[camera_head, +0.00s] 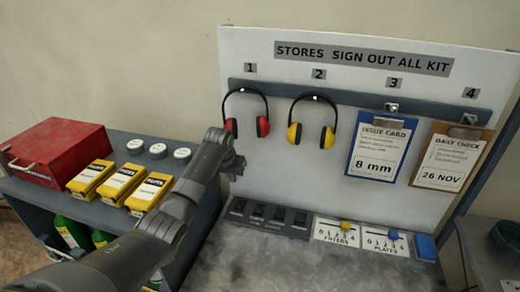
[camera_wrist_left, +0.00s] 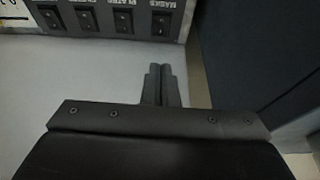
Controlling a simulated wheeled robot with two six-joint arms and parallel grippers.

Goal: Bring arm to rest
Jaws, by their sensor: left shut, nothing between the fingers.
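My left arm comes in from the lower left in the head view, and its gripper (camera_head: 236,166) is in front of the board's lower left, below the red ear defenders (camera_head: 247,124). In the left wrist view the left gripper's fingers (camera_wrist_left: 162,82) are shut together with nothing between them. They are close to the row of black switches (camera_wrist_left: 126,21), which also shows in the head view (camera_head: 272,214). I cannot tell whether they touch anything. My right gripper is in neither view.
The board (camera_head: 250,60) also holds yellow ear defenders (camera_head: 312,126), a blue clipboard (camera_head: 380,146) and a brown clipboard (camera_head: 452,158). Two slider panels (camera_head: 337,231) stand below. A red toolbox (camera_head: 58,150), yellow boxes (camera_head: 120,184) and white-topped round items (camera_head: 158,149) are on the left shelf. The grey worktop (camera_head: 300,265) is clear.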

